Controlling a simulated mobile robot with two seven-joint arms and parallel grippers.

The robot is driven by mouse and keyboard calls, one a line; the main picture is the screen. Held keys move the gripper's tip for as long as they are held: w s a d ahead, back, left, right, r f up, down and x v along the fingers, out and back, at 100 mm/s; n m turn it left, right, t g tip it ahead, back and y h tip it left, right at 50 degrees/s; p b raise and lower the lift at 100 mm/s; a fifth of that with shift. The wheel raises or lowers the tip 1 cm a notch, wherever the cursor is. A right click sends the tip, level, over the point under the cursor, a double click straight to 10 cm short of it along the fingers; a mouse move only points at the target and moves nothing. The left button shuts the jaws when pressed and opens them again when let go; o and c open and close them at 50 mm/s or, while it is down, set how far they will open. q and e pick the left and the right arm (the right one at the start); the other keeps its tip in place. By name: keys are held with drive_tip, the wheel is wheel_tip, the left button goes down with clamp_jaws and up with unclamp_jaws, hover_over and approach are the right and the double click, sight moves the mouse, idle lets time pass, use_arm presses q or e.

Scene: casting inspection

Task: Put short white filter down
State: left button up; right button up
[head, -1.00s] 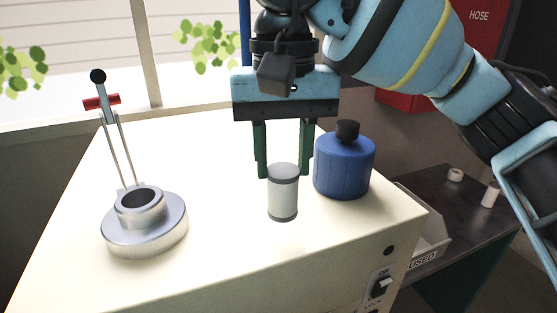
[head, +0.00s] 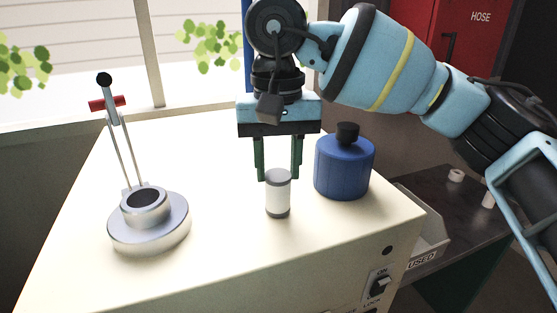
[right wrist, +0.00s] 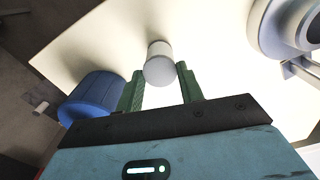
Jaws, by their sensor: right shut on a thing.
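The short white filter (head: 278,195), a small white cylinder with grey ends, is upright at the fingertips of my right gripper (head: 279,174). My right gripper is shut on its upper part, with one dark green finger on each side. In the right wrist view the filter's round grey end (right wrist: 158,70) shows between the fingertips (right wrist: 160,78). The filter is over the cream top of the cabinet (head: 225,235); I cannot tell whether its bottom touches the surface. My left gripper is out of view.
A blue bottle with a black cap (head: 343,167) stands close to the right of the filter. A round metal fixture (head: 148,225) with a red-handled lever stands at the left. A bin labelled USED (head: 425,250) and a dark side table (head: 455,205) are at the right. The cabinet top between is clear.

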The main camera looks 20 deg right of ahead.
sight(277, 175)
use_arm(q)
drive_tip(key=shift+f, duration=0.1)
use_arm(e)
drive_tip(key=shift+f, duration=0.15)
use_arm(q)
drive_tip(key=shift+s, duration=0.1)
use_arm(e)
drive_tip(key=o, duration=1.1)
drive_tip(key=shift+r, duration=0.6)
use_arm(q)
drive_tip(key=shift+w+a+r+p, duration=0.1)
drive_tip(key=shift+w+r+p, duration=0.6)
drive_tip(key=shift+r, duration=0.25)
use_arm(e)
wheel_tip(277, 175, up, 11)
drive_tip(key=shift+r, duration=0.1)
